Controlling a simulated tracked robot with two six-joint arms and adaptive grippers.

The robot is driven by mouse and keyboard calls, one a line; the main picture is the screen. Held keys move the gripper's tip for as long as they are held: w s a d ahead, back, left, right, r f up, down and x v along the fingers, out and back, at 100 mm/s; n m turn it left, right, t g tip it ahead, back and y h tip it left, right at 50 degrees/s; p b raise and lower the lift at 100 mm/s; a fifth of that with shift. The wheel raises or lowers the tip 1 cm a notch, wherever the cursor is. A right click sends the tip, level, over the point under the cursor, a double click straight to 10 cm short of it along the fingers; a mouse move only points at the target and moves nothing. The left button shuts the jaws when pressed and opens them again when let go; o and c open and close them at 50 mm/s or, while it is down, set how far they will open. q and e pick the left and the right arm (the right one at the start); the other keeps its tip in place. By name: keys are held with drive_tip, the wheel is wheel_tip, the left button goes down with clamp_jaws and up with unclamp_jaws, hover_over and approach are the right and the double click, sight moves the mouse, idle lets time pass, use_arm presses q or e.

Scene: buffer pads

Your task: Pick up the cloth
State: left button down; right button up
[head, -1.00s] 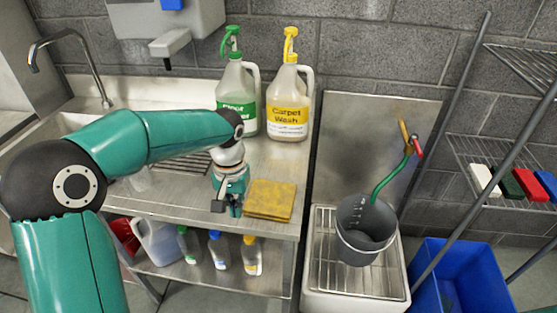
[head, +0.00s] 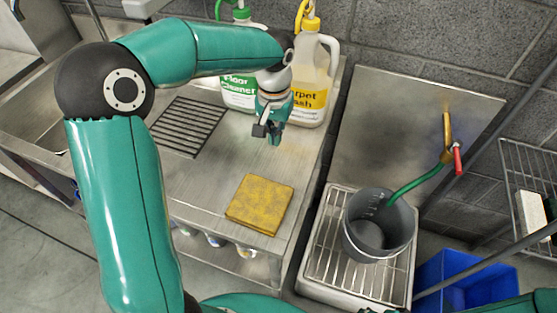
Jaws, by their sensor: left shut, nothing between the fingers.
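The cloth (head: 260,204) is a yellow folded square lying flat on the steel counter (head: 205,190), near its front right corner. My left gripper (head: 273,138) is shut and empty. It points down beyond the cloth, in front of the two jugs, and is clear of the cloth. The cloth is in full view. My right gripper is out of view.
A floor cleaner jug (head: 239,93) and a carpet wash jug (head: 312,95) stand at the back of the counter. A drain grate (head: 188,126) lies to the left. A grey bucket (head: 378,225) stands on a rack to the right. A blue bin (head: 465,275) is at lower right.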

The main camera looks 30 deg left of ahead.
sight(275, 167)
use_arm(q)
wheel_tip(275, 167, down, 10)
drive_tip(key=shift+p, duration=0.5)
drive_tip(key=s, duration=0.3)
drive_tip(key=shift+s+d+r+p, duration=0.15)
drive_tip(key=shift+d+r+p, duration=0.1)
drive_tip(key=shift+d+p, duration=0.15)
drive_tip(key=shift+s, duration=0.35)
